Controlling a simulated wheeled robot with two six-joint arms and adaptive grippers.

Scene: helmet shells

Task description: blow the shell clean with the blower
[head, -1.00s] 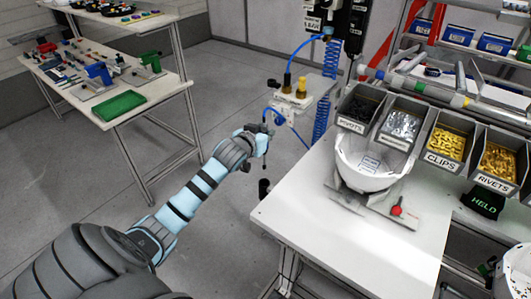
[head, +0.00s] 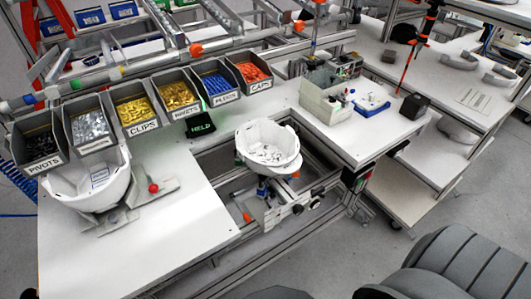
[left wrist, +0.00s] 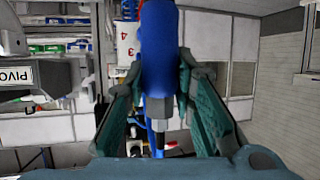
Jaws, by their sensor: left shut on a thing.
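One white helmet shell (head: 268,148) sits open side up on a fixture in the gap between table sections, in the middle of the head view. Pale bits or marks show inside it. A second white shell (head: 82,192) rests on a grey stand at the left, below the parts bins. In the left wrist view my left gripper (left wrist: 159,75) is shut around the blue blower (left wrist: 158,42), whose grey metal fitting (left wrist: 159,108) points toward the palm. My left gripper is outside the head view. My right gripper is not in view.
A row of labelled bins (head: 137,112) stands behind the table (head: 165,235), whose front part is clear. A red-knobbed clamp (head: 152,187) sits beside the left shell. A white box (head: 325,103) and blue tray (head: 371,103) are at the right.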

